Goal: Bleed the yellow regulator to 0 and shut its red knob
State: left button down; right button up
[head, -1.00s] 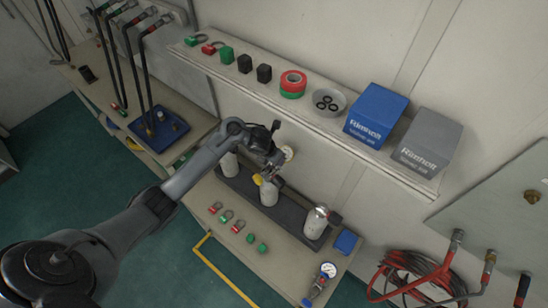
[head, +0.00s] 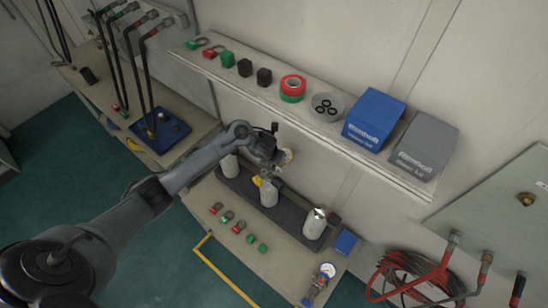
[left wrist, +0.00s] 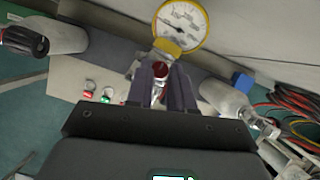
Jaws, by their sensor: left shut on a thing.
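The yellow regulator has a yellow-rimmed gauge (left wrist: 180,25) with a white dial, large at the top of the left wrist view. I cannot read its needle for certain. The gauge is seen edge-on in the head view (head: 287,156). The regulator sits at the middle white cylinder (head: 268,194). The red knob (left wrist: 160,69) is between the fingertips of my left gripper (left wrist: 161,82), which is shut on it. In the head view my left gripper (head: 270,170) is above that cylinder and partly hides the regulator. My right gripper is in neither view.
White cylinders stand to the left (head: 229,166) and right (head: 314,225) in a dark rack. A shelf with boxes (head: 373,118) runs above. Red hoses (head: 415,270) hang at right.

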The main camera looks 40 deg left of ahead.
pick_arm(q)
jog(key=n+p, duration=0.1)
jog(key=n, duration=0.1)
jog(key=n+y+p, duration=0.1)
jog(key=n+p, duration=0.1)
jog(key=n+g+y+p, duration=0.1)
jog(key=n, duration=0.1)
jog(key=shift+w+d+r+p, duration=0.15)
jog(key=shift+d+r+p, duration=0.1)
jog(key=shift+d+p, duration=0.05)
jog(key=n+p, duration=0.1)
jog(key=n, duration=0.1)
jog(key=n+g+y+p, duration=0.1)
jog(key=n, duration=0.2)
jog(key=shift+w+d+f, duration=0.1)
jog(key=shift+w+d, duration=0.05)
jog(key=n+g+p, duration=0.1)
jog(key=n, duration=0.2)
jog(key=shift+w+f+n+g, duration=0.1)
jog(key=shift+w+n+g, duration=0.05)
jog(key=shift+n+g, duration=0.2)
jog(key=shift+w+f+n+g, duration=0.1)
jog(key=shift+n+g, duration=0.45)
jog(key=shift+n, duration=0.6)
jog(key=shift+n+g+b, duration=0.4)
jog(key=shift+n+b, duration=0.1)
jog(key=shift+n, duration=0.7)
jog(key=shift+w, duration=0.1)
jog(key=c, duration=1)
grip_release()
